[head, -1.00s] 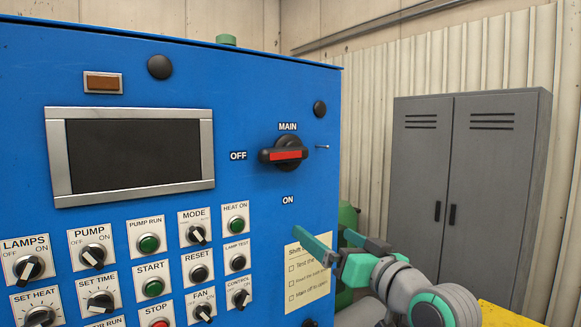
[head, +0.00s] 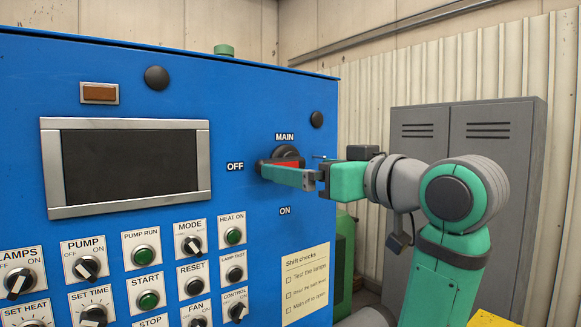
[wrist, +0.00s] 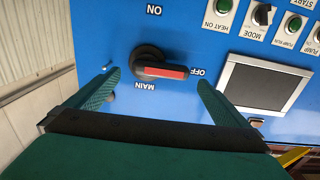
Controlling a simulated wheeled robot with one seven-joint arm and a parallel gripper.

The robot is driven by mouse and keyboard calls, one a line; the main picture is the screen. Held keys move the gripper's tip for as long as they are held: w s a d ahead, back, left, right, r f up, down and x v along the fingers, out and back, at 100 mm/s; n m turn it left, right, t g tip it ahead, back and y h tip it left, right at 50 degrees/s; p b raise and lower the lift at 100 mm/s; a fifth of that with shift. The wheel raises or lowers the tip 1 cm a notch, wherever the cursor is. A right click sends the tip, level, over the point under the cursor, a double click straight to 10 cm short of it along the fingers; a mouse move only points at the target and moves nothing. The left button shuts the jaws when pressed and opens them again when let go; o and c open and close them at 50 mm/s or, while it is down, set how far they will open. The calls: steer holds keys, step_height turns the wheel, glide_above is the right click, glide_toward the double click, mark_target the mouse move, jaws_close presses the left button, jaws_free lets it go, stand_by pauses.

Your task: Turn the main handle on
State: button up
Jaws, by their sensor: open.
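The main handle (head: 285,160) is a black rotary switch with a red-faced grip on the blue panel (head: 100,98). Its grip lies horizontal, pointing at the OFF label (head: 235,167); the ON label (head: 285,211) is below it. In the wrist view the handle (wrist: 160,71) appears turned about, between my two spread fingers. My gripper (head: 290,174) is open in front of the handle, and a green finger covers part of it in the head view. I cannot tell whether a finger touches the handle.
Rows of knobs and buttons, with a green button (head: 149,300) among them, fill the panel's lower left. A screen (head: 130,160) sits above them. A thin pin (wrist: 105,66) sticks out beside the handle. A grey locker (head: 480,118) stands at the right.

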steer(key=x, duration=0.5)
steer(key=shift+w+a, duration=0.2)
steer(key=shift+a, duration=0.1)
steer(key=c, duration=1.3)
